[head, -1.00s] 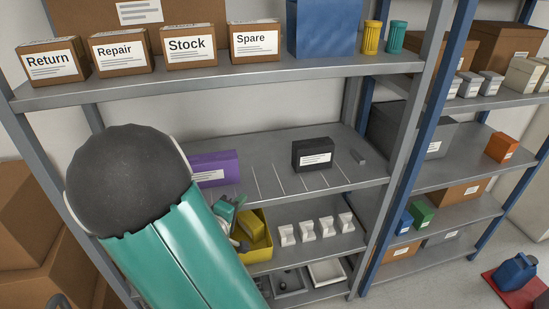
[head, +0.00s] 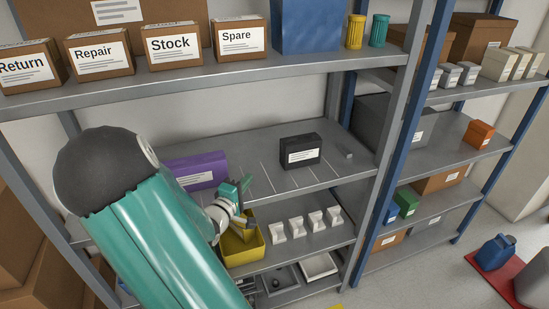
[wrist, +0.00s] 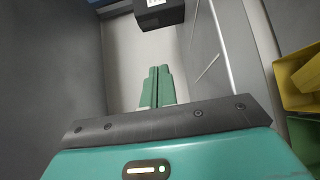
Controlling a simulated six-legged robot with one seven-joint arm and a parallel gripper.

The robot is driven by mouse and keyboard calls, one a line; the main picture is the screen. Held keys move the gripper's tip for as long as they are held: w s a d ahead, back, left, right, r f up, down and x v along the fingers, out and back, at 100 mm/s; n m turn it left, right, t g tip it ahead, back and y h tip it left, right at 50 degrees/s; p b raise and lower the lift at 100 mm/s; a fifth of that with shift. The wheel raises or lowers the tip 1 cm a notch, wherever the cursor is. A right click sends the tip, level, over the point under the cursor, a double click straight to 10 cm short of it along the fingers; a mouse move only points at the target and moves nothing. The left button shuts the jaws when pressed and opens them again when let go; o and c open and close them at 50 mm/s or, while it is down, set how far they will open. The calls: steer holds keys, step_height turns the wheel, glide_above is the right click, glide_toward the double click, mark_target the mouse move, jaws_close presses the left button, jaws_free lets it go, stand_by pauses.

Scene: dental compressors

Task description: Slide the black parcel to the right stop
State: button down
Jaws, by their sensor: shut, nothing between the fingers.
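The black parcel (head: 301,151) stands upright on the middle shelf, its white label facing out. A black box with a white label, apparently the parcel (wrist: 158,14), shows beyond the fingertips at the top edge.
A purple parcel (head: 198,172) lies left on the same shelf, close behind my gripper. Thin pale lines mark the shelf (head: 265,178). A yellow bin (head: 243,247) and several white holders (head: 297,227) are below. Shelf posts (head: 385,150) stand at the right.

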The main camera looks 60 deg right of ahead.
mark_target(303, 153)
steer(key=d, duration=1.2)
steer(key=shift+s, duration=0.1)
steer(key=shift+s+d, duration=0.9)
steer(key=shift+s, duration=0.05)
steer(key=shift+s+d, duration=0.35)
steer(key=shift+d, duration=0.05)
steer(key=s+d, duration=0.7)
steer(key=shift+s+d, duration=0.2)
steer(key=shift+a, duration=0.1)
